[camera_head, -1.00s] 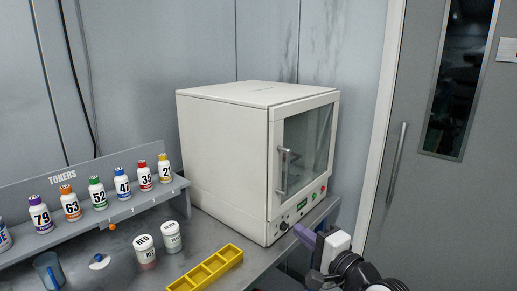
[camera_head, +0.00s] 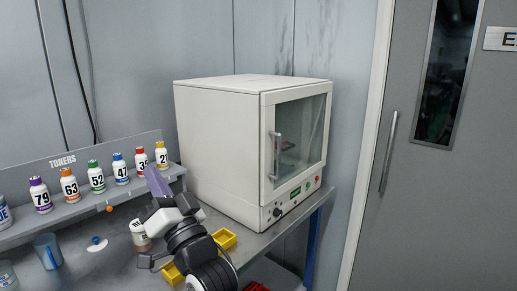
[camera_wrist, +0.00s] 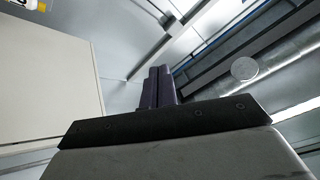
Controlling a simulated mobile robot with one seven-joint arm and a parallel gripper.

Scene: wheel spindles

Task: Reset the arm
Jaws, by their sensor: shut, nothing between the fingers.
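My gripper (camera_head: 157,183) is in the head view, above the bench in front of the toner shelf and left of the white cabinet. In the wrist view its two purple fingers (camera_wrist: 158,88) are together with nothing between them. My arm hides part of the yellow tray and one of the white jars. The fingers appear apart from the bottles and the cabinet.
The white cabinet (camera_head: 217,140) stands on the bench with its glass door closed. A toner shelf (camera_head: 100,153) holds several numbered bottles. The yellow tray (camera_head: 224,239), a white jar (camera_head: 138,228) and a clear beaker (camera_head: 47,250) are on the bench. A grey door (camera_head: 400,240) is at right.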

